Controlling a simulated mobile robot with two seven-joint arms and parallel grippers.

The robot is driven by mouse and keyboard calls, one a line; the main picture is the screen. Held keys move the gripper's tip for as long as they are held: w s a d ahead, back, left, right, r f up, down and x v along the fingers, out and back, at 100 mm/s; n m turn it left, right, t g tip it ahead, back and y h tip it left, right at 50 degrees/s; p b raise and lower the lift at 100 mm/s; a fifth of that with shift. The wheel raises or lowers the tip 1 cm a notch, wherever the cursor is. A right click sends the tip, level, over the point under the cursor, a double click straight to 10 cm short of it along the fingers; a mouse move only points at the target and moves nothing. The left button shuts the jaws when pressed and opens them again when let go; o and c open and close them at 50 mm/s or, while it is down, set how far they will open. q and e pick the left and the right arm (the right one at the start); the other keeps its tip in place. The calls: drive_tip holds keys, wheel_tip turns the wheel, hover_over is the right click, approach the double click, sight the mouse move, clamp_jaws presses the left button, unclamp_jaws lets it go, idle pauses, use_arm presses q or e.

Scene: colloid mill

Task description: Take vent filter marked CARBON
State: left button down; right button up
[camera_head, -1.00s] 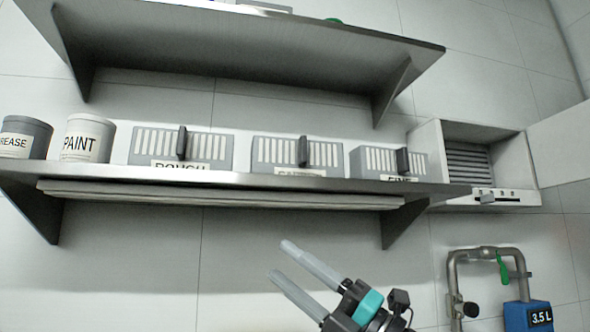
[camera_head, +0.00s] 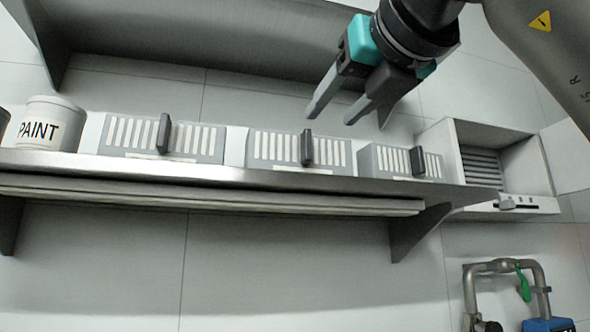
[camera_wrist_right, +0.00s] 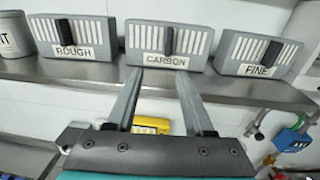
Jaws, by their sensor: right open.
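The vent filter marked CARBON (camera_wrist_right: 167,50) stands on the shelf as the middle of three grey slotted boxes, with a dark upright handle on its front. It also shows in the head view (camera_head: 275,147), where its label is mostly hidden by the shelf edge. My right gripper (camera_head: 330,115) is open and empty, above and in front of the shelf, near the CARBON filter's right side. In the right wrist view my right gripper's fingers (camera_wrist_right: 160,95) point toward the CARBON filter, apart from it. My left gripper is not in view.
The ROUGH filter (camera_wrist_right: 75,42) is on the left and the FINE filter (camera_wrist_right: 258,57) on the right, with gaps between. A PAINT can (camera_head: 48,125) stands further left. An upper shelf (camera_head: 200,40) hangs above. An open wall box (camera_head: 490,165) is at the right.

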drive_tip(key=p, duration=0.2)
approach(309, 149)
drive_tip(key=shift+m+t+h, duration=0.3)
drive_tip(key=shift+h, duration=0.1)
drive_tip(key=x, duration=0.4)
drive_tip(key=shift+w+a+r, duration=0.1)
drive_tip(key=shift+a+r, duration=0.15)
drive_tip(key=shift+a, duration=0.2)
drive_tip(key=x, duration=0.2)
drive_tip(key=p+x, duration=0.1)
drive_tip(key=f+p+x, duration=0.1)
drive_tip(key=x, duration=0.1)
drive_tip(key=shift+w, duration=0.35)
clamp_jaws()
drive_tip(key=shift+r, duration=0.1)
